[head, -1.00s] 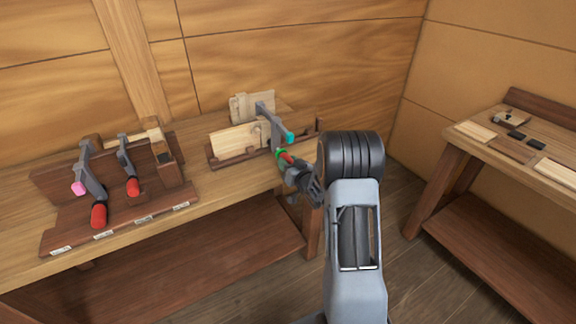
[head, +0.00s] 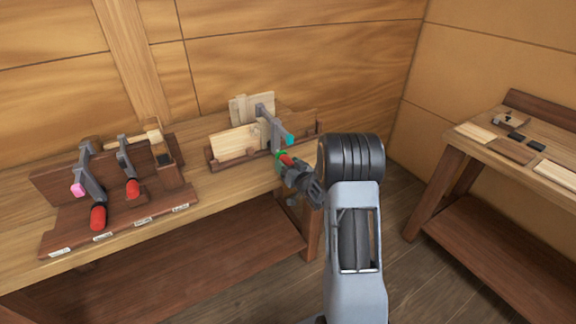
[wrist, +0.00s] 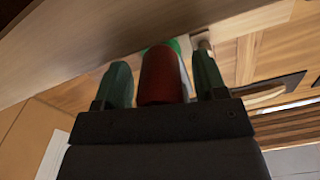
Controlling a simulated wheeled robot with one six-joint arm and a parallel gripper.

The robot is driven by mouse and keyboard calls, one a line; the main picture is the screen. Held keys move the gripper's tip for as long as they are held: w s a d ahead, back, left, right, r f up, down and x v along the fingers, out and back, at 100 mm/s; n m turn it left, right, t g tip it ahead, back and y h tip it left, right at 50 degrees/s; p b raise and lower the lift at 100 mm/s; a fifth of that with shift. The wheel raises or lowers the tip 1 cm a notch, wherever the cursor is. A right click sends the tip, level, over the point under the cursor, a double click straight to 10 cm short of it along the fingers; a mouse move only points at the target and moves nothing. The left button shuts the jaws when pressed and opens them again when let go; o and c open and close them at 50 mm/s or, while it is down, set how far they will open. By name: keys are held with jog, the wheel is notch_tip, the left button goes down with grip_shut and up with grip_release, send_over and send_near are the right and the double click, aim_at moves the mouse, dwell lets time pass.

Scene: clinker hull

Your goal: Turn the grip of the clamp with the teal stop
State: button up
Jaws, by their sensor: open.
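The clamp with the teal stop (head: 289,139) stands at the right end of the bench, its grey bar across light boards. Its red grip (head: 285,159) points toward my gripper (head: 293,167). In the wrist view the red grip (wrist: 160,76) lies between the two green fingers of my gripper (wrist: 163,82). The fingers are open, with a narrow gap showing on each side of the grip. A green part (wrist: 175,46) shows just beyond the grip. The clamp's jaw and screw are mostly hidden in the wrist view.
A dark wooden rack (head: 58,228) on the left of the bench holds two other clamps with red grips, one with a pink stop (head: 78,190). A second table (head: 512,150) with small boards stands at the right. Floor shows between the tables.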

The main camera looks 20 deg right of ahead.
jog(key=shift+s, duration=0.1)
jog(key=s+d+b, duration=0.1)
jog(key=s+d, duration=0.1)
jog(key=s, duration=1.1)
jog(key=shift+s, duration=0.25)
dwell(0.8)
